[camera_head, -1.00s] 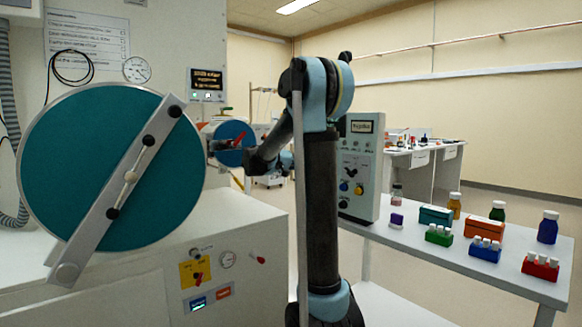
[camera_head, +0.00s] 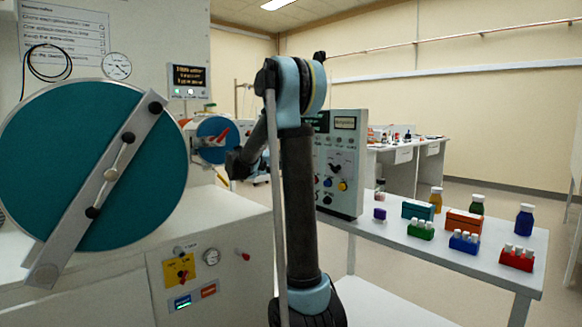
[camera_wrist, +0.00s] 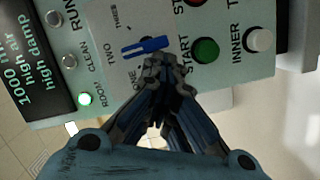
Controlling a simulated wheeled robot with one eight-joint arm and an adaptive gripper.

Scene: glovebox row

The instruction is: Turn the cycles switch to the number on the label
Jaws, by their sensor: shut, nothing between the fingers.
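In the wrist view a blue switch lever (camera_wrist: 147,45) sits on a pale control panel (camera_wrist: 230,18), beside the printed words ONE, TWO and THREE. The lever's left end lies nearest TWO. My gripper (camera_wrist: 157,64) is shut and empty, its tips right at the lever's lower side as pictured. I cannot tell whether they touch it. The word naming this switch is hidden or out of frame. In the head view I cannot make out the fingertips or this switch. No label with a number to set is readable.
In the head view a large teal round door (camera_head: 60,165) stands left and a table with bottles (camera_head: 360,245) right.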

